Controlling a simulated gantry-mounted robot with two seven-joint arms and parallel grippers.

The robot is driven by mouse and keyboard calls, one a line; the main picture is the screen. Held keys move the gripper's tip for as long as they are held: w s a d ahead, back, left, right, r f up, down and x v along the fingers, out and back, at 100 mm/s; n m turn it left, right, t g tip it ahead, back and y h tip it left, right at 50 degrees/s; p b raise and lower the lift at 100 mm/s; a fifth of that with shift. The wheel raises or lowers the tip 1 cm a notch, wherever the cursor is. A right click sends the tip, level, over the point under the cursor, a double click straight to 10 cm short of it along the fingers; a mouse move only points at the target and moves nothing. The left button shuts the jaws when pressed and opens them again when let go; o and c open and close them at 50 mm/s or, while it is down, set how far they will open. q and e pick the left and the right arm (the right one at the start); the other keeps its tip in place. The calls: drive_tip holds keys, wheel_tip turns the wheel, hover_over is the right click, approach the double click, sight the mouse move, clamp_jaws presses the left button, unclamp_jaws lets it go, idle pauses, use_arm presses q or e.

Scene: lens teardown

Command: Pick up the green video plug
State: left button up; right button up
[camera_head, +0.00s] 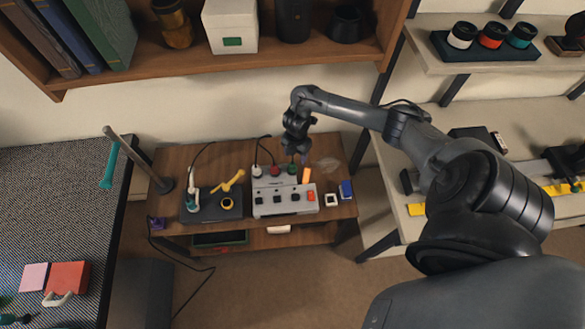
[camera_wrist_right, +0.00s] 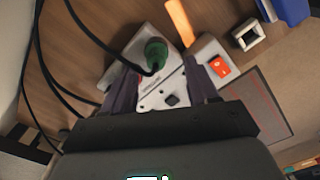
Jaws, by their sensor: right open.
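The green video plug (camera_wrist_right: 156,54) stands on a white box (camera_wrist_right: 122,76) in the right wrist view, with a black cable at it. In the head view the green plug (camera_head: 292,169) is the rightmost of three plugs on the box, beside a red plug (camera_head: 275,171) and a white plug (camera_head: 256,171). My right gripper (camera_head: 297,156) hangs just above it. In the right wrist view its two fingers (camera_wrist_right: 164,78) are apart, on either side of the plug's lower part in the picture. Contact cannot be told. My left gripper is not in view.
A grey switch box (camera_head: 285,210) with a red switch (camera_wrist_right: 218,65) stands in front. An orange strip (camera_wrist_right: 180,20), a white square ring (camera_wrist_right: 250,35) and a blue block (camera_head: 346,189) lie right. Cables run left. A shelf (camera_head: 200,62) overhangs behind.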

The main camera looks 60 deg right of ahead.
sight(293, 163)
drive_tip(key=f, duration=0.3)
drive_tip(key=w+a+f+b, duration=0.1)
drive_tip(key=f, duration=0.1)
drive_tip(key=shift+d+f, duration=0.15)
drive_tip(key=shift+f, duration=0.25)
clamp_jaws()
